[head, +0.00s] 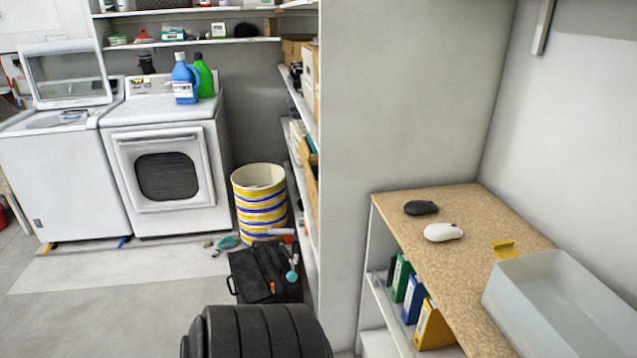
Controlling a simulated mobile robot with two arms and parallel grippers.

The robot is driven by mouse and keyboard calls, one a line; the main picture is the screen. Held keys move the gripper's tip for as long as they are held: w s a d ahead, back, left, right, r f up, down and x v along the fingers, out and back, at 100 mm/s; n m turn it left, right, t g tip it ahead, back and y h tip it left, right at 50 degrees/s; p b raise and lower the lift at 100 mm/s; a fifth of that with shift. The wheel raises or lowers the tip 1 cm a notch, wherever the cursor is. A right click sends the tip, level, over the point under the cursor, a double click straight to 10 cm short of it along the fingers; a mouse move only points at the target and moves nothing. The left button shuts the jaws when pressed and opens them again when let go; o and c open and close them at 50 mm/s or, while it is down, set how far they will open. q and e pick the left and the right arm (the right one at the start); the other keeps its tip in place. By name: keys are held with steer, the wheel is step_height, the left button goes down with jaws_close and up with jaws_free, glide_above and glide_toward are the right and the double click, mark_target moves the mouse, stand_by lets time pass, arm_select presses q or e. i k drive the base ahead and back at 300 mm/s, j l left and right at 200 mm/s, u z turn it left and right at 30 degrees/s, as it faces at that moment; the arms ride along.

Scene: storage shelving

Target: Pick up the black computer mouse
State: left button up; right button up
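The black computer mouse (421,208) lies on the cork-coloured top of a low shelf unit (480,207) at the right of the head view, near its far left part. A white mouse (443,232) lies just in front of it, a small gap apart. Nothing covers the black mouse. Neither of my grippers shows in the head view.
A translucent bin (560,300) and a yellow item (504,249) sit nearer on the same top. Binders (413,298) stand on the shelf below. A grey wall (410,90) rises behind. A black ribbed object (258,332) fills the bottom centre. Floor at left is partly clear.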

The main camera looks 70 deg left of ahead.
mark_target(413, 208)
steer(key=u, duration=1.7)
steer(key=j, duration=0.3)
steer(key=i+j+z, duration=0.1)
steer(key=j, duration=0.2)
